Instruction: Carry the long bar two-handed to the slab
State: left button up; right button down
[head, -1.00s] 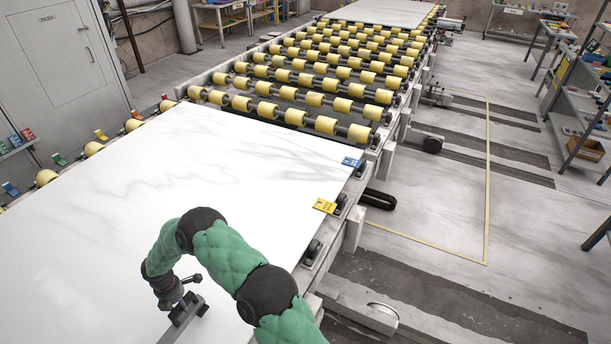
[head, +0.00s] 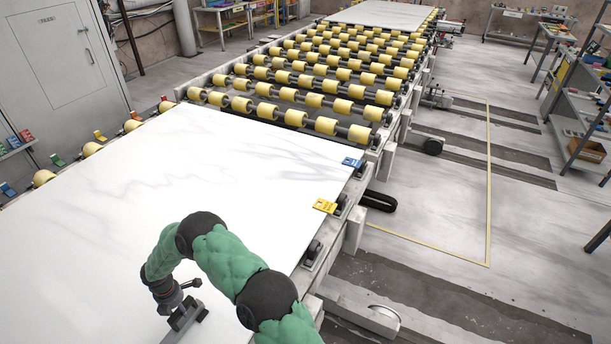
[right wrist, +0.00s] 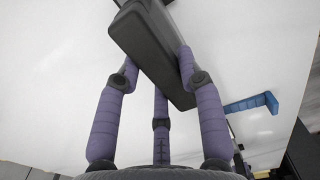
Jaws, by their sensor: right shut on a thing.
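The long bar (right wrist: 150,48) is dark grey and is held between the purple fingers of my right gripper (right wrist: 158,75) in the right wrist view. In the head view an end of the bar (head: 186,317) shows below my right wrist, over the white slab (head: 250,160); the rest runs out of the bottom of the picture. I cannot tell whether the bar touches the slab. My left gripper is not in view.
A blue clamp (head: 352,162) and a yellow clamp (head: 325,206) sit at the slab's right edge. Rows of yellow rollers (head: 325,125) lie beyond the slab. A grey cabinet (head: 65,60) stands at the left. Open floor lies at the right.

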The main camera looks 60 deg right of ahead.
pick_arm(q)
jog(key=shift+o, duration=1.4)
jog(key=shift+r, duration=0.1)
pick_arm(e)
jog(key=shift+r, duration=0.2)
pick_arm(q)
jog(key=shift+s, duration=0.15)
pick_arm(e)
jog(key=c, duration=1.2)
grip_release()
jog(key=shift+f, duration=0.15)
jog(key=o, duration=0.5)
jog(key=shift+s, duration=0.1)
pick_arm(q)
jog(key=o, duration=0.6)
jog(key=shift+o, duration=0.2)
pick_arm(e)
jog(key=shift+o, duration=0.2)
jog(key=o, duration=0.6)
